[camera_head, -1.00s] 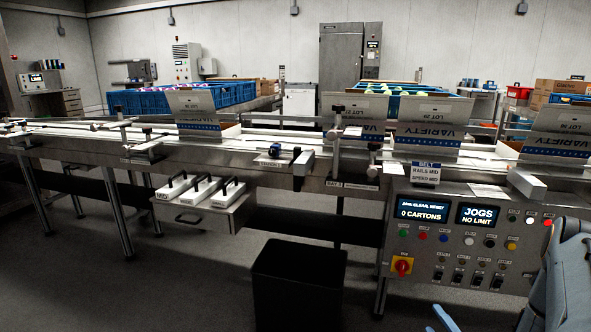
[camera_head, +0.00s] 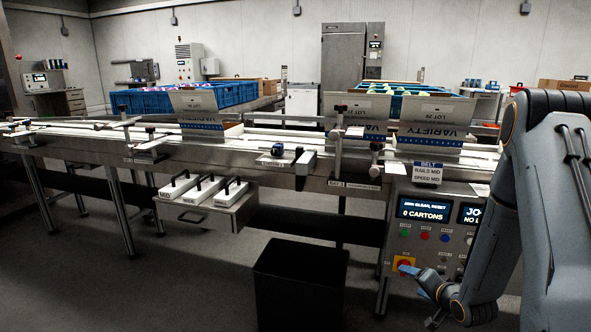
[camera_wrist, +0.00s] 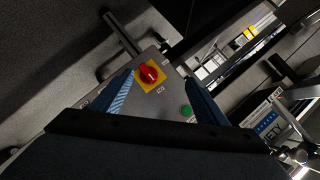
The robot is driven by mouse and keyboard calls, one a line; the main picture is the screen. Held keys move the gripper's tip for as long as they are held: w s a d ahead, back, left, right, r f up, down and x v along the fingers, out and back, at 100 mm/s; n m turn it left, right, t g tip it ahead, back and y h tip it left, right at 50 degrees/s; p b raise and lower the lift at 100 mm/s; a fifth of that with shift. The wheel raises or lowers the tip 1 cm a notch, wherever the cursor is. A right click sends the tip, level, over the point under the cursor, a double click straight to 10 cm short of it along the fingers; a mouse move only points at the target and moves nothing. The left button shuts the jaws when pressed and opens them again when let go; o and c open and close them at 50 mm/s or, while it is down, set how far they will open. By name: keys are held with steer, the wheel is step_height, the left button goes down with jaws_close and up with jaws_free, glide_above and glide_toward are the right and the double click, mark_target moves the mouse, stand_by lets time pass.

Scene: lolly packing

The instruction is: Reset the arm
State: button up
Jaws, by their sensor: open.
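My gripper (camera_head: 420,294) is open and empty in front of the control panel (camera_head: 398,226), low at its left side. In the wrist view its two blue fingers (camera_wrist: 161,77) are spread, with a red rotary switch (camera_wrist: 148,74) on a yellow plate showing between and beyond them. In the head view the yellow plate of the switch (camera_head: 402,262) shows just above one fingertip, which partly covers it. I cannot tell whether that finger touches it. A green button (camera_wrist: 187,110) shows near the right finger in the wrist view.
A display (camera_head: 424,209) reads "0 CARTONS". My arm hides the panel's right part. A black bin (camera_head: 300,285) stands on the floor left of the panel. A drawer (camera_head: 205,217) with several handled white blocks juts from the conveyor (camera_head: 110,142).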

steer(key=s+a+r+n+g+h, duration=0.1)
steer(key=s+a+r+n+g, duration=0.25)
steer(key=a+r, duration=0.35)
steer(key=s+a+r+n+g+h, duration=0.1)
steer(key=s+a+r+n+g, duration=0.1)
steer(key=s+a+r, duration=0.35)
steer(key=s+a+r+n+g, duration=0.2)
steer(key=s+a+r, duration=0.25)
steer(key=s, duration=0.45)
steer(key=s+a+r+n+g+y, duration=0.1)
steer(key=s+a+r+n+g, duration=0.1)
steer(key=s+a+r, duration=0.45)
steer(key=s+a+r+n+g, duration=0.2)
steer(key=s+a+n+g, duration=0.1)
steer(key=s, duration=0.8)
steer(key=d+r+m+p, duration=0.3)
steer(key=d+r+p, duration=0.5)
steer(key=p, duration=0.7)
steer(key=shift+w+d, duration=0.25)
steer(key=shift+d, duration=0.2)
steer(key=shift+d+f+t, duration=0.1)
steer(key=shift+t, duration=0.15)
